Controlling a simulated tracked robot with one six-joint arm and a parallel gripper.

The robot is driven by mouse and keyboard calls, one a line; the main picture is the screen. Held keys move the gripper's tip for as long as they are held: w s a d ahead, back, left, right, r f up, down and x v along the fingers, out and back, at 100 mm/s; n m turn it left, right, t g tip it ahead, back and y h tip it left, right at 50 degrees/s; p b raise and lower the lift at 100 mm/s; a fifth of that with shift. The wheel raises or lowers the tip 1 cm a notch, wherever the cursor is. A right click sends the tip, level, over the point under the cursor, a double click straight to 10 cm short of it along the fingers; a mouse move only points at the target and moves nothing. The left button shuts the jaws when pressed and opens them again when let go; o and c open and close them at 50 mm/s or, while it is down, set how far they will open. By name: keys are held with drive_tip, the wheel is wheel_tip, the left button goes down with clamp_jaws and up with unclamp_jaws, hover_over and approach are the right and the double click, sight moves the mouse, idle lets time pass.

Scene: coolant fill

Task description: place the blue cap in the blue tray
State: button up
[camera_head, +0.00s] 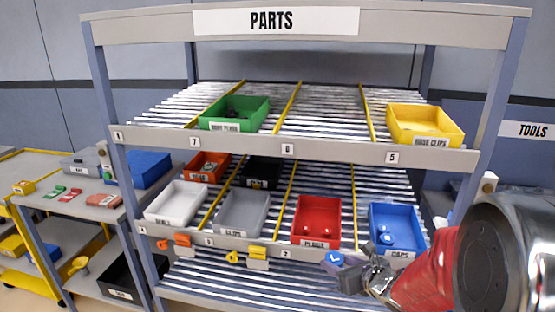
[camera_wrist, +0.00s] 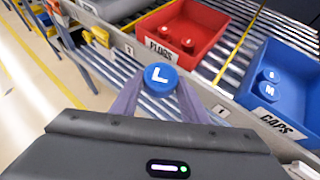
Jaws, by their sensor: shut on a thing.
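The blue cap (camera_head: 333,259), marked with a white L, is between the fingertips of my gripper (camera_head: 345,270). In the wrist view the cap (camera_wrist: 160,77) faces up and my gripper (camera_wrist: 158,90) is shut on its sides. The blue tray (camera_head: 420,247), labelled CAPS, stands on the middle shelf at the right, with caps inside. It shows at the right of the wrist view (camera_wrist: 304,106), where caps marked S and M lie in it. In the head view my gripper is left of the blue tray and lower in the picture, at the shelf's front edge.
A red tray (camera_head: 318,207) labelled PLUGS stands left of the blue tray, beyond a yellow divider (camera_head: 354,205). Grey (camera_head: 243,212) and white (camera_head: 177,203) trays stand farther left. The upper shelf's front rail (camera_head: 330,152) spans above this row.

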drive_tip(key=s+a+f, duration=0.1)
drive_tip(key=a+f, duration=0.4)
drive_tip(key=f, duration=0.2)
drive_tip(key=shift+s+a, duration=0.25)
drive_tip(key=shift+s, duration=0.15)
drive_tip(key=shift+d, duration=0.1)
